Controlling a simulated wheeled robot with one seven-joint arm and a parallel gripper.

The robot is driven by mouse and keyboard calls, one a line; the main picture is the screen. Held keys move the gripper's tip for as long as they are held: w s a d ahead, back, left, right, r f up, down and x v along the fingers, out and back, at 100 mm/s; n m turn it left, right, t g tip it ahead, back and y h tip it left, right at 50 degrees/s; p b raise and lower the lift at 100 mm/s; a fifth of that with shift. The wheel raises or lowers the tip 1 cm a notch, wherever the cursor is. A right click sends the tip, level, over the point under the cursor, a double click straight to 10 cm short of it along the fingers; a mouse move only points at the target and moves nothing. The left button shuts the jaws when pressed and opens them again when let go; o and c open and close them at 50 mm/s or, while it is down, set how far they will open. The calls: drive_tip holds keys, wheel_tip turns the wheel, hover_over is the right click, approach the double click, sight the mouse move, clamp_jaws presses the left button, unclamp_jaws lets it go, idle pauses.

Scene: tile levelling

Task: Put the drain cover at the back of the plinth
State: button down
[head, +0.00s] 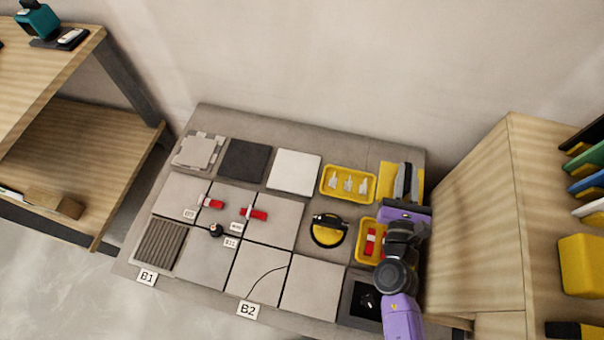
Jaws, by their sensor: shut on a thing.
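The plinth (215,120) is a low grey slab against the wall, covered with tiles and small items. My gripper (405,185) is over its back right corner. It is shut on a narrow grey thing, mostly hidden by the fingers, above a yellow patch (386,173). I cannot tell for sure whether this is the drain cover. A dark square frame with a black middle (349,311) lies at the front right, partly behind my arm.
Along the back are a grey piece with tabs (196,152), a dark tile (244,160), a white tile (294,171) and a yellow tray (347,183). A yellow-black suction lifter (328,231) lies in the middle. Wooden shelving (475,205) stands close on the right.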

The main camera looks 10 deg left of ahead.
drive_tip(key=w+d+r+b, duration=0.2)
drive_tip(key=w+d+r, duration=0.1)
drive_tip(key=w, duration=0.4)
drive_tip(key=shift+d, duration=0.75)
wheel_tip(320, 180, down, 20)
drive_tip(key=b, duration=2)
